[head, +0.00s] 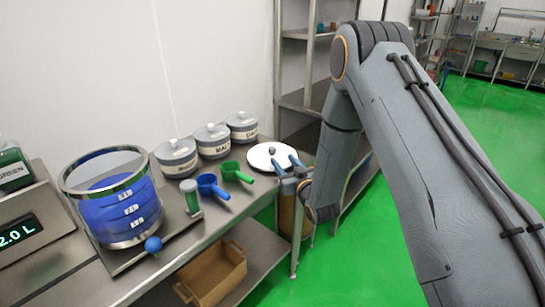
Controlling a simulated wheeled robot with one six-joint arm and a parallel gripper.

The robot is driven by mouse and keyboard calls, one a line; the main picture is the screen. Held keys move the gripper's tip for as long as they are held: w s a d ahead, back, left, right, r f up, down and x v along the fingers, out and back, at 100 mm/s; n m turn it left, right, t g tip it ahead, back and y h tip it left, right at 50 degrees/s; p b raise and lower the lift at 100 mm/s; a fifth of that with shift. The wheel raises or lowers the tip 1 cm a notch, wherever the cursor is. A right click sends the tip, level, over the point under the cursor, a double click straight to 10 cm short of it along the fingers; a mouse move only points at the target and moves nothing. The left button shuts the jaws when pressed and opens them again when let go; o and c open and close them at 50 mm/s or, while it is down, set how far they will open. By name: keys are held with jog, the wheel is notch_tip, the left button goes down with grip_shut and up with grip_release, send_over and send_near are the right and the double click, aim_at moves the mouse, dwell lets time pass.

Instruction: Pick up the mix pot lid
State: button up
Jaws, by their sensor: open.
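The mix pot lid (262,160) is a round white disc with a small dark knob. It lies flat at the far right end of the steel counter in the head view. My gripper (286,164) is open, with its two blue fingers over the lid's near right part. The fingers cover some of the lid's right side. The knob shows just beyond the fingertips, and nothing is seen between them. I cannot tell whether the fingers touch the lid. The clear mix pot (119,208), with a metal rim and blue contents, stands uncovered at the left.
Three lidded grey jars (177,158) stand along the wall. A display (18,234) reads 2.0 L.

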aim_at(274, 151)
jog(key=shift+w+a, duration=0.25)
jog(key=shift+a, duration=0.1)
jog(key=shift+p+x, duration=1.45)
jog(key=shift+x, duration=2.1)
jog(key=shift+s+a+r, duration=0.1)
jog(key=shift+a, duration=0.05)
grip_shut()
